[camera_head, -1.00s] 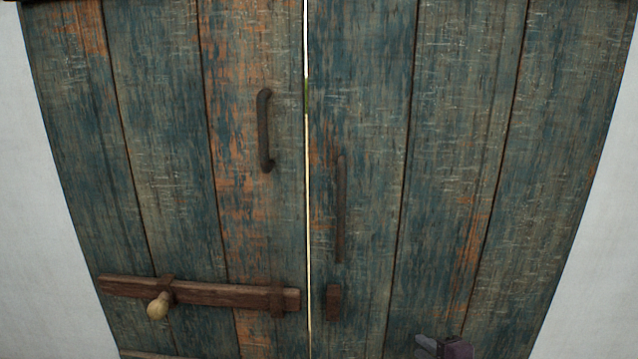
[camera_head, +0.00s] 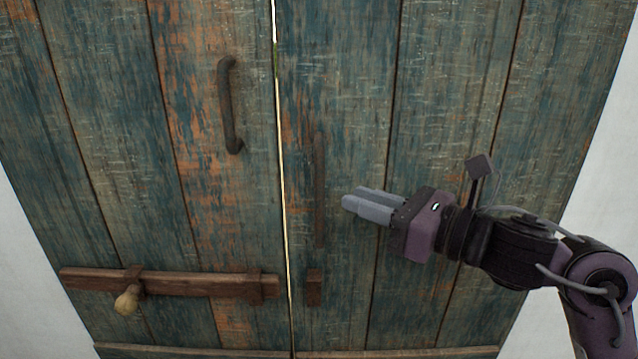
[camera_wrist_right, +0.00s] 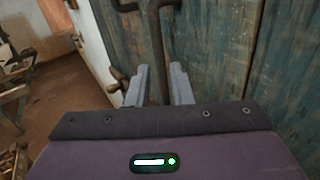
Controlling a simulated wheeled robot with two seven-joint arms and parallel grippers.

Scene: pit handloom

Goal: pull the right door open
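The right door (camera_head: 440,110) is closed, of weathered blue-green planks with orange patches. Its handle (camera_head: 319,190) is a thin dark vertical bar near the door's inner edge. My right gripper (camera_head: 348,204) is just right of this handle in the head view, fingers pointing left at it. In the right wrist view the right gripper (camera_wrist_right: 158,72) is open, and the dark handle bar (camera_wrist_right: 154,45) shows in line with the gap between the fingers. The fingers do not appear to grip it. My left gripper is not in view.
The left door (camera_head: 180,130) is closed too, with a curved handle (camera_head: 230,105). A wooden bolt (camera_head: 200,284) with a pale knob (camera_head: 127,300) lies across it, short of the catch (camera_head: 314,288) on the right door. A thin bright gap runs between the doors.

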